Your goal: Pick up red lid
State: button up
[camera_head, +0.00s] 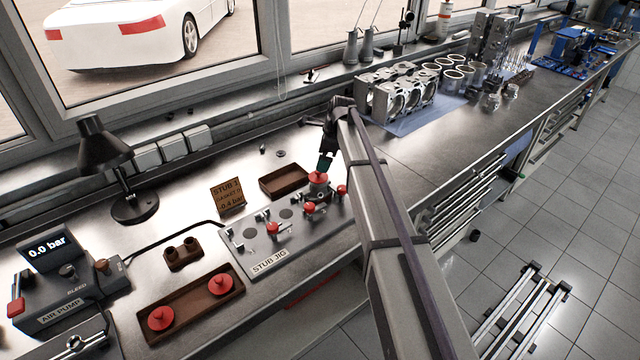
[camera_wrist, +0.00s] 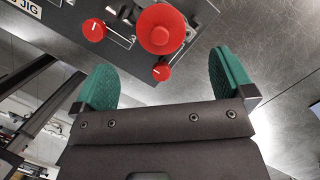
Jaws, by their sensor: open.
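A red lid (camera_head: 318,178) with a round raised knob sits on the stub jig (camera_head: 252,250), near its far right end. In the wrist view the same lid (camera_wrist: 158,38) lies ahead of my gripper (camera_wrist: 165,80), whose green fingers are spread apart with nothing between them. In the head view my gripper (camera_head: 326,162) is just above this lid and partly hidden by my arm. Two more red lids, one on the left (camera_head: 161,319) and one on the right (camera_head: 221,285), lie in a brown tray (camera_head: 192,325).
Smaller red knobs stand on the jig beside the lid, one in front (camera_head: 310,208) and one to the right (camera_head: 342,190). An empty brown tray (camera_head: 284,182) lies behind the jig. A sign (camera_head: 227,196), an air pump (camera_head: 70,290) and a lamp (camera_head: 108,160) stand left.

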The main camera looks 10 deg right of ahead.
aim_at(319, 174)
jog(key=shift+b+x, duration=0.3)
jog(key=shift+x, duration=0.75)
jog(key=b+x, duration=0.5)
jog(key=shift+f, duration=0.25)
jog(key=shift+r, duration=0.3)
jog(key=c, duration=1)
